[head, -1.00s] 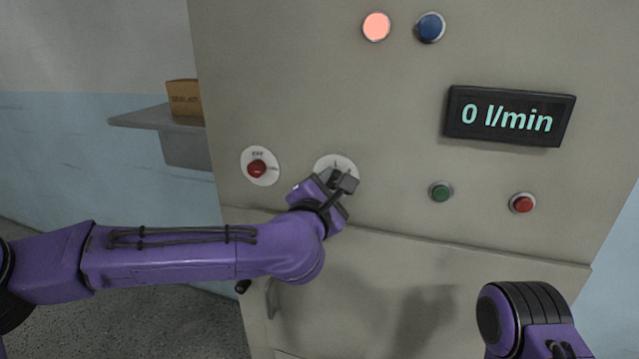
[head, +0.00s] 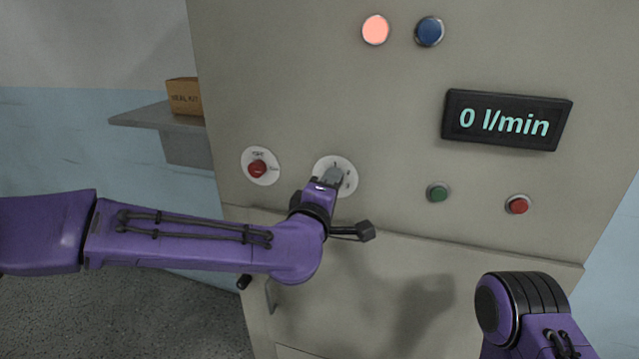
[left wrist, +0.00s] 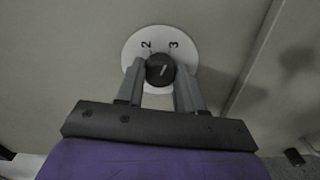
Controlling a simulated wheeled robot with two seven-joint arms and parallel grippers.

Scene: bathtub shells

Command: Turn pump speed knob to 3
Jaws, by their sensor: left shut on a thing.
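The pump speed knob (left wrist: 160,69) is black with a white pointer line, on a round white dial (left wrist: 133,46) marked 2 and 3 in the left wrist view. The pointer line slants up and to the right, towards the 3 side; its exact setting is hard to tell. In the head view the dial (head: 349,166) shows on the grey panel, the knob mostly hidden behind my left gripper (head: 332,176). My left gripper (left wrist: 160,80) is shut on the knob, one finger on each side. My right arm shows at the lower right; its gripper is out of view.
The grey panel holds a red knob (head: 257,169) left of the dial, and green (head: 438,193) and red (head: 518,204) buttons to the right. The display (head: 507,119) reads 0 l/min.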

